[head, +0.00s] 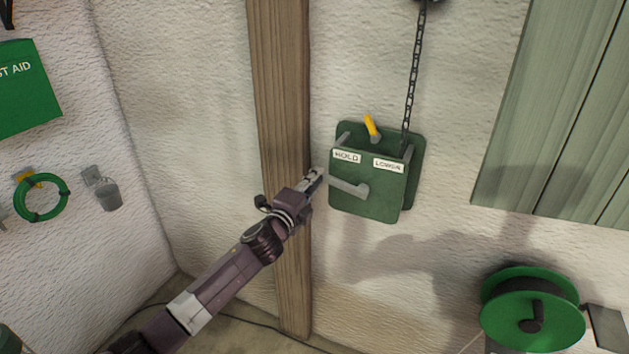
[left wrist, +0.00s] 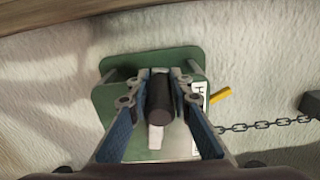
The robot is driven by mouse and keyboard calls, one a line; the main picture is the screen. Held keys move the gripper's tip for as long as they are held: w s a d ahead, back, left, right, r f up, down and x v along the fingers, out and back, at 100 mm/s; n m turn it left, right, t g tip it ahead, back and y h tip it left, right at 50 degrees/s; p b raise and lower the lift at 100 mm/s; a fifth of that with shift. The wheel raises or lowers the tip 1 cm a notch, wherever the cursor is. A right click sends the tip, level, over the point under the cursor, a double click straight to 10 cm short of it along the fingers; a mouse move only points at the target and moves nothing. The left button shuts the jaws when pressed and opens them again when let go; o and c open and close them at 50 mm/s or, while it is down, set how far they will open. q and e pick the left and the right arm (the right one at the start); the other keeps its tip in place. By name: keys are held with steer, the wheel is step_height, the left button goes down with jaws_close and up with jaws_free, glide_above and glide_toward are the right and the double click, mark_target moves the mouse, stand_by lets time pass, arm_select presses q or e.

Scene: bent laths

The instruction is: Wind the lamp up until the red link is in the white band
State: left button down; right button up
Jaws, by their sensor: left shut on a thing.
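A green winch box (head: 368,185) with HOLD and LOWER labels is fixed to the wall; it also shows in the left wrist view (left wrist: 120,72). A grey crank arm (head: 348,187) on its front points left. My left gripper (head: 315,178) is shut on the dark crank handle (left wrist: 160,97) at the crank's end. A yellow-tipped lever (head: 371,128) stands at the top of the box, nearer HOLD than LOWER. A dark chain (head: 413,75) runs up from the box; it also shows in the left wrist view (left wrist: 265,125). I see no red link, white band or lamp. My right gripper is not in view.
A wooden post (head: 282,100) stands just left of the box, behind my left arm. A green reel (head: 532,308) is at lower right. Green shutters (head: 560,110) are at upper right.

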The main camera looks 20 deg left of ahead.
arm_select(q)
steer(key=shift+w+r, duration=0.1)
steer(key=shift+r, duration=0.45)
steer(key=c, duration=1.9)
jaws_free()
steer(key=shift+o, duration=0.8)
steer(key=shift+d+f, duration=0.1)
steer(key=shift+f, duration=0.25)
steer(key=shift+s+f, duration=0.1)
steer(key=shift+s, duration=0.55)
steer(key=s, duration=1)
steer(key=shift+s+a+r, duration=0.2)
steer(key=shift+s, duration=0.2)
